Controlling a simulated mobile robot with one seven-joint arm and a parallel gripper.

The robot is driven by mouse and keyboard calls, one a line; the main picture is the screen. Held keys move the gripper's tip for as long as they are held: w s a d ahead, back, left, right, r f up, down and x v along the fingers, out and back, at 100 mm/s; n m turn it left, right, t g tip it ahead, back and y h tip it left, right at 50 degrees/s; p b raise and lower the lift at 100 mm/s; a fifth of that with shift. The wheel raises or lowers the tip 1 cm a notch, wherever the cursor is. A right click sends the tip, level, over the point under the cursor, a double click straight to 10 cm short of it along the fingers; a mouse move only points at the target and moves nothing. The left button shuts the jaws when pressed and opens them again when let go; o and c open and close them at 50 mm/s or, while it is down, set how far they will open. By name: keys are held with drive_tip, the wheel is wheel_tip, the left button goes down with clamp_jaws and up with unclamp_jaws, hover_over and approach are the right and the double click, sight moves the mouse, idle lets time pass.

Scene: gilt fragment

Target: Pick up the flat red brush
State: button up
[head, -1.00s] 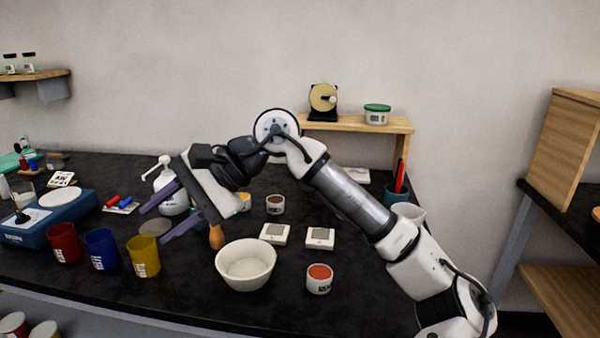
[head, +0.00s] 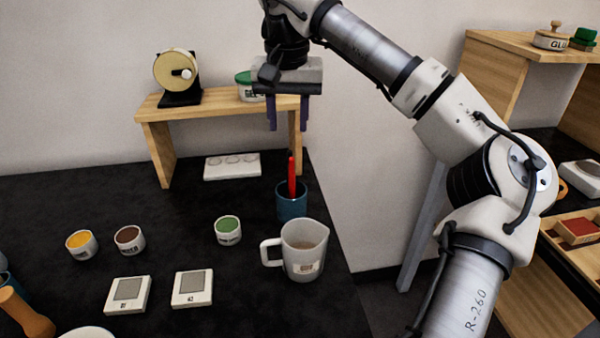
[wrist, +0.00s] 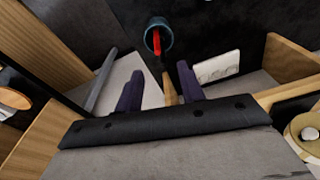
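The flat red brush (head: 292,176) stands upright in a blue-teal cup (head: 291,205) at the right back of the dark table. In the wrist view my gripper (wrist: 161,86) is open, and nothing is seen clamped between the fingers.
A grey mug (head: 303,252) stands just in front of the cup. A wooden shelf (head: 215,104) holding a tape-like roll (head: 177,73) and a green-lidded jar is behind. A white palette (head: 232,166) lies left of the cup; a small green paint pot (head: 228,229) stands nearer.

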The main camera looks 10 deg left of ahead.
sight(292, 172)
drive_tip(key=f, duration=0.2)
drive_tip(key=w+f, duration=0.1)
drive_tip(key=f, duration=0.5)
drive_tip(key=shift+w+d+f+p, duration=0.1)
drive_tip(key=shift+w+d+p, duration=0.05)
drive_tip(key=shift+p, duration=0.15)
drive_tip(key=shift+w+f+p, duration=0.2)
drive_tip(key=shift+f+p, duration=0.5)
drive_tip(key=shift+f, duration=1.9)
clamp_jaws()
